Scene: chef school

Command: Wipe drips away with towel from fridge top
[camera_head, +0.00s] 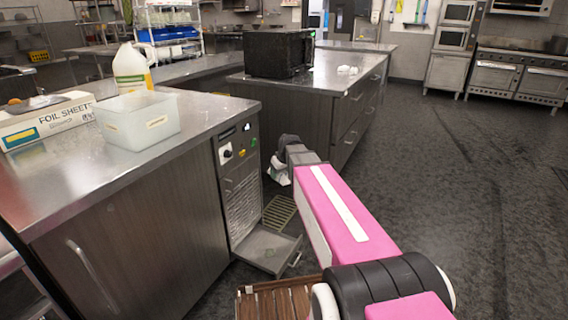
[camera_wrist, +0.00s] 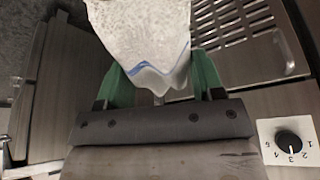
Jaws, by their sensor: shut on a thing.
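My gripper (camera_wrist: 160,82) has green fingers and is shut on a white towel (camera_wrist: 145,35) with a blue stripe. The towel hangs bunched between the fingers and spreads beyond them in the wrist view. In the head view the towel is a small white patch (camera_head: 281,176) beside the end of my arm, low near the front of the left unit. The fridge top, apparently the steel worktop (camera_head: 75,180) of that unit, lies left of and above my gripper. I cannot make out any drips on it.
A control panel with a knob (camera_wrist: 288,142) and a vented metal panel (camera_wrist: 240,40) are close to my gripper. Open floor (camera_head: 450,200) lies right.

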